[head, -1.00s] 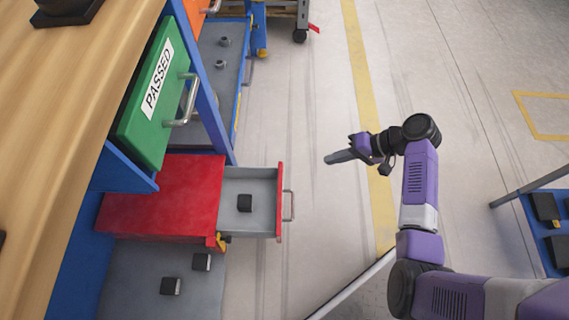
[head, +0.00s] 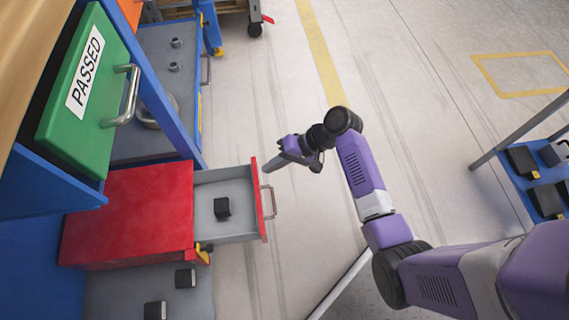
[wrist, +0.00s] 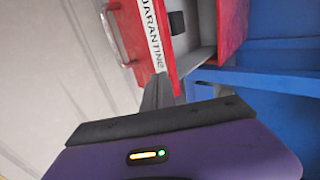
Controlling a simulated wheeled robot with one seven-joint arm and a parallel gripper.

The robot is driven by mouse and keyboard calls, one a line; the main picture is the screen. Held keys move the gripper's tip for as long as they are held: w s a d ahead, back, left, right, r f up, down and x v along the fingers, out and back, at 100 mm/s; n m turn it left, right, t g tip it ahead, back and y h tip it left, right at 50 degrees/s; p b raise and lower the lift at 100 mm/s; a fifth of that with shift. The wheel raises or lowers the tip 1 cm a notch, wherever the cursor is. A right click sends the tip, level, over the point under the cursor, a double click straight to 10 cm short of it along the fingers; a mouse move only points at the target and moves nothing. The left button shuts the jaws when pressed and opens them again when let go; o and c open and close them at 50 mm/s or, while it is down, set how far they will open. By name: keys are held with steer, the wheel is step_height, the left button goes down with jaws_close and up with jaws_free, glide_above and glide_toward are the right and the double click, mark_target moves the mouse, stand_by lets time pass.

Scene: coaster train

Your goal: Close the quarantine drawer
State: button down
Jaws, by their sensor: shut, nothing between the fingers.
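The quarantine drawer (head: 258,213) is a grey tray with a red front, pulled out to the right of its red cabinet (head: 130,215). A small black block (head: 222,207) lies inside it. Its metal handle (head: 269,201) is on the outer face. In the wrist view the red front (wrist: 150,30) carries a white label reading QUARANTINE, and the handle (wrist: 112,35) is at its left. My gripper (head: 268,168) is shut and empty, close to the far end of the drawer front. I cannot tell whether the fingers touch it.
A green PASSED drawer (head: 92,90) with a handle sits above and left. A grey shelf (head: 225,305) with black blocks lies below the cabinet. A blue rack (head: 550,200) stands at the right. The floor right of the drawer is clear.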

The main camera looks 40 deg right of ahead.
steer(key=shift+w+a, duration=0.3)
steer(key=shift+a, duration=0.1)
steer(key=w+a+p, duration=0.3)
steer(key=w+a, duration=0.5)
steer(key=a, duration=0.3)
steer(key=shift+p, duration=0.35)
